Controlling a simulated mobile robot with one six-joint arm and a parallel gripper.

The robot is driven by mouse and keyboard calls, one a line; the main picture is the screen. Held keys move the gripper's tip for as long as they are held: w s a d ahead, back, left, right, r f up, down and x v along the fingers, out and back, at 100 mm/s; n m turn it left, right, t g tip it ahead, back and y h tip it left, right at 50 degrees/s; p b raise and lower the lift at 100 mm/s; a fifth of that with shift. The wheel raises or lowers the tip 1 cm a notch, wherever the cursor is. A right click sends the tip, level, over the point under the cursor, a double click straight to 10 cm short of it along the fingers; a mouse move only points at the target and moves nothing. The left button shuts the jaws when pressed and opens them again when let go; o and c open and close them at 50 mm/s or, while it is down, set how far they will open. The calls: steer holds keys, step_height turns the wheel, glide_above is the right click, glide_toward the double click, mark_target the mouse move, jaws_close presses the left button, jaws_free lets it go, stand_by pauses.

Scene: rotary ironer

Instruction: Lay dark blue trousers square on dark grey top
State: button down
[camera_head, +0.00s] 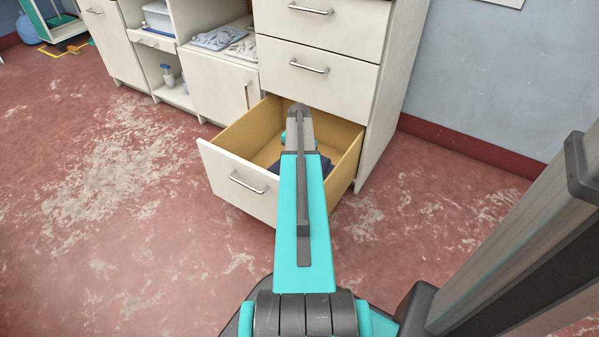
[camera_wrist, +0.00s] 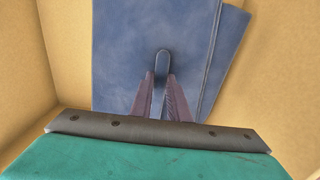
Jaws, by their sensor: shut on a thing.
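The dark blue trousers (camera_wrist: 120,45) lie folded on the floor of the open drawer, filling the upper middle of the wrist view. In the head view a dark blue patch of them (camera_head: 322,165) shows beside my arm inside the drawer. My gripper (camera_wrist: 162,100) reaches down into the drawer and is shut on the trousers; the exact pinch is hard to make out. A small grey rounded piece shows between the fingertips. In the head view my arm hides the gripper. I cannot identify the dark grey top in either view.
The open drawer (camera_head: 239,182) has wooden walls close around my gripper. Closed drawers (camera_head: 318,70) rise above it in the white cabinet. The worn red floor (camera_head: 110,220) is clear to the left.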

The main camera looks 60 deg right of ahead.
steer(key=shift+f+b, duration=0.4)
steer(key=shift+f, duration=1.05)
steer(key=c, duration=1.7)
jaws_free()
steer(key=shift+f, duration=0.1)
step_height(320, 180, up, 12)
steer(key=p, duration=0.5)
steer(key=shift+r, duration=0.2)
